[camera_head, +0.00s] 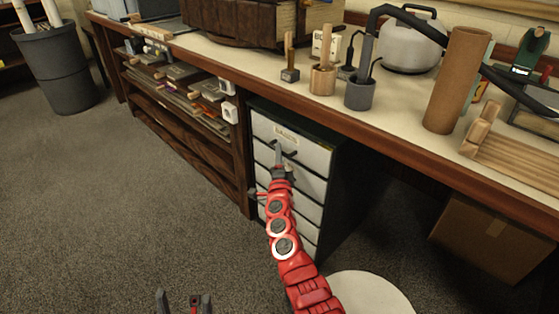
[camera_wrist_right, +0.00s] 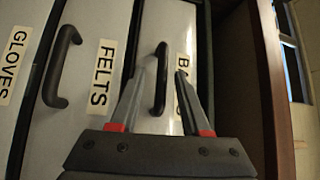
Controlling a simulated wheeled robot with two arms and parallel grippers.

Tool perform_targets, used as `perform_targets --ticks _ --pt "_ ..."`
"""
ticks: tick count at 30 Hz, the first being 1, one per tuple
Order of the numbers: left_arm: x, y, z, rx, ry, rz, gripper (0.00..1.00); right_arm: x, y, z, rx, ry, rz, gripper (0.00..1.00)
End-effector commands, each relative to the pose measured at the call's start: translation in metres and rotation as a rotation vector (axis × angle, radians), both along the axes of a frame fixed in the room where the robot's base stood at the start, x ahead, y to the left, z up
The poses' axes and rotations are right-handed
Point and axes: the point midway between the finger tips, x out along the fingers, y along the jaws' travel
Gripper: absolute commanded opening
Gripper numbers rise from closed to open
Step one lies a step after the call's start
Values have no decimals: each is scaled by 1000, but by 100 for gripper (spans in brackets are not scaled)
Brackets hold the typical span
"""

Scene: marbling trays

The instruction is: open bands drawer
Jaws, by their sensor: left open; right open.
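The bands drawer (camera_head: 308,148) is the top white drawer of the cabinet under the workbench, and it looks shut. In the right wrist view its label (camera_wrist_right: 182,62) is partly hidden by a finger, leaving "BA" readable. Its black bar handle (camera_wrist_right: 160,80) shows between the fingers of my right gripper (camera_wrist_right: 160,72), which is open. I cannot tell if the fingers touch the handle. In the head view my right gripper (camera_head: 279,150) is in front of the top drawer on the red arm. My left gripper (camera_head: 184,297) is open and empty, low at the bottom edge.
Below it are the felts drawer (camera_wrist_right: 105,40) and the gloves drawer (camera_wrist_right: 22,50), both looking shut. The bench top (camera_head: 270,65) overhangs the cabinet. An open wooden shelf unit (camera_head: 180,125) stands left of it, a cardboard box (camera_head: 490,240) to the right.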

Motion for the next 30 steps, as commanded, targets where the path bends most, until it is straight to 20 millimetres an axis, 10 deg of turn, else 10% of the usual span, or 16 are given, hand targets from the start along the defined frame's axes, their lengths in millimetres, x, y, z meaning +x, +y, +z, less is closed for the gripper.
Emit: perform_targets --ticks 10,18,30 --pt "-1 0 -2 4 -5 1 79 4 0 2 0 -1 -1 47" --pt "-1 0 -2 4 -5 1 79 3 0 2 0 -1 -1 0" --pt "-1 0 -2 4 -5 0 79 3 0 2 0 -1 -1 0"
